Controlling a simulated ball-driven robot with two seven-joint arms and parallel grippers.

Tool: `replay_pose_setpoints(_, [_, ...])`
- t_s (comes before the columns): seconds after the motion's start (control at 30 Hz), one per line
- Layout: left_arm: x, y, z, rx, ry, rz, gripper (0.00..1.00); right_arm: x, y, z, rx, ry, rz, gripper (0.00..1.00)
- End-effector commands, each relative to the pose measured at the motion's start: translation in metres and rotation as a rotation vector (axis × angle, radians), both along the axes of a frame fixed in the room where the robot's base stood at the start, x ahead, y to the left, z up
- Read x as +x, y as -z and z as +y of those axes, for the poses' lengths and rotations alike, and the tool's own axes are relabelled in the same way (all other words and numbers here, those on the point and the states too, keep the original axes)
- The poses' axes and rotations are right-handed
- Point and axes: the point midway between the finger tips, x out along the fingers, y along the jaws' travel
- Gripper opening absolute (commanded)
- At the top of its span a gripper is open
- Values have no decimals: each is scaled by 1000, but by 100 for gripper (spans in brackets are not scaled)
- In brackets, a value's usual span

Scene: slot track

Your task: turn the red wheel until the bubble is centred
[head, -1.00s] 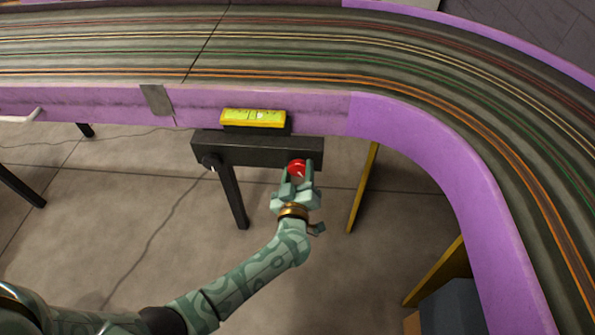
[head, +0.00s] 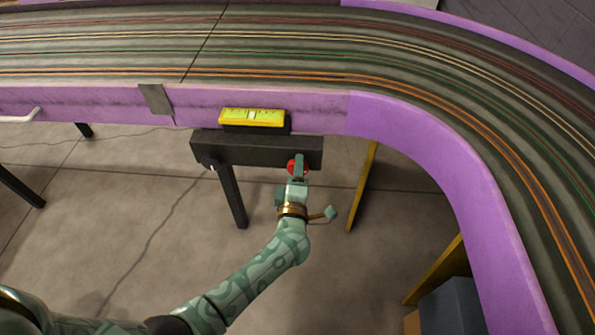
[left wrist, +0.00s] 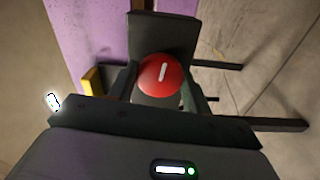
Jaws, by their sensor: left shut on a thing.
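The red wheel (head: 291,167) sits at the right end of a dark bar below the purple track wall. My left gripper (head: 298,168) is shut on it; one finger hides part of the wheel in the head view. In the left wrist view the wheel (left wrist: 150,86) is a red disc with a white mark, a finger on each side. The yellow level (head: 235,115) lies above the bar. Its pale vial is small; the bubble appears near the middle, but I cannot tell exactly. My right gripper is not in view.
The dark bar (head: 250,151) stands on a dark leg (head: 232,195). The purple track wall (head: 320,112) runs behind and curves right. A yellow support (head: 362,188) stands right of my gripper. Open floor lies below.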

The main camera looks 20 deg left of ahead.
Motion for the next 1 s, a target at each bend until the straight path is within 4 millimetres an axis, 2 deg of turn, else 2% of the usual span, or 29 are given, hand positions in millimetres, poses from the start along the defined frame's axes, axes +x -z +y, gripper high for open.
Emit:
replay_pose_setpoints(0.33, [-2,4,-1,-132,1,-29,26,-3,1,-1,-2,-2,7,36])
replay_pose_setpoints(0.87, [-2,4,-1,-154,1,-35,26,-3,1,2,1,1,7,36])
replay_pose_setpoints(0.9, [-2,4,-1,-154,1,-35,54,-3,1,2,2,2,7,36])
replay_pose_setpoints(0.97, [-2,4,-1,-154,1,-36,70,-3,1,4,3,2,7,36])
replay_pose_setpoints(1.0, [-2,3,-1,-154,1,-37,70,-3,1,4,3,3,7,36])
